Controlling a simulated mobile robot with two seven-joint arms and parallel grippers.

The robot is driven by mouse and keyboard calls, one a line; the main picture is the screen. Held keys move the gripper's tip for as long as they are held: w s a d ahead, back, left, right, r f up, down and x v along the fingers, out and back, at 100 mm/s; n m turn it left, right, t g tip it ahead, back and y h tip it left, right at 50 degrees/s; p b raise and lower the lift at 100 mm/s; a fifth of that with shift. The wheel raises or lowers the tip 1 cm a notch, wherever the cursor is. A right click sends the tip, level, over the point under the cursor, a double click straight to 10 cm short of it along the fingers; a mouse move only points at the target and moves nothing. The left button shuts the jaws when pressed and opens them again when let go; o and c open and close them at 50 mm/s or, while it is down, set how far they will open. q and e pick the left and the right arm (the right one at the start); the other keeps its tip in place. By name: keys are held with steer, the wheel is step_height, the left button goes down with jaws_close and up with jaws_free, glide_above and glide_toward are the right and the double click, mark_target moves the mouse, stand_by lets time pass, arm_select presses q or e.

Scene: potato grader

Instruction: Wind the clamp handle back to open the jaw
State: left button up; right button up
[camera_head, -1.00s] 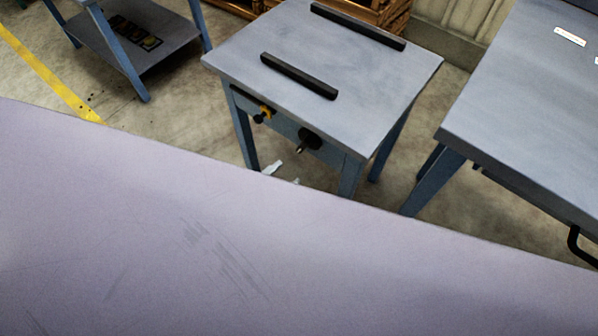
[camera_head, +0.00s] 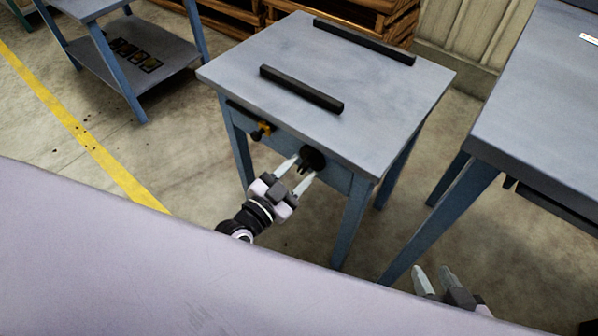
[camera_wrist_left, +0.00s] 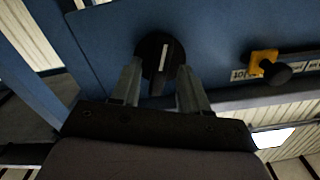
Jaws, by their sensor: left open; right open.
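The clamp handle (camera_head: 312,158) is a dark round knob on the front apron of the small blue-grey table. In the left wrist view the handle (camera_wrist_left: 156,52) is a black disc with a pale strip across it. My left gripper (camera_head: 299,170) is open, its two fingers pointing at the handle, one on either side. In the wrist view the left gripper's fingers (camera_wrist_left: 158,85) flank the lower part of the disc; I cannot tell whether they touch it. Two black jaw bars lie on the tabletop, a near one (camera_head: 301,89) and a far one (camera_head: 364,40), apart. My right gripper (camera_head: 433,280) is open and empty at the bottom right.
A yellow-and-black knob (camera_head: 262,131) sits left of the handle on the same apron; it also shows in the wrist view (camera_wrist_left: 268,67). A larger grey table (camera_head: 545,120) stands at the right. A shelf stand (camera_head: 150,55) is at the back left. A pale surface fills the foreground.

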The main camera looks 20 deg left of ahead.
arm_select(q)
steer(key=shift+w+d, duration=0.1)
steer(key=shift+w, duration=0.15)
jaws_close()
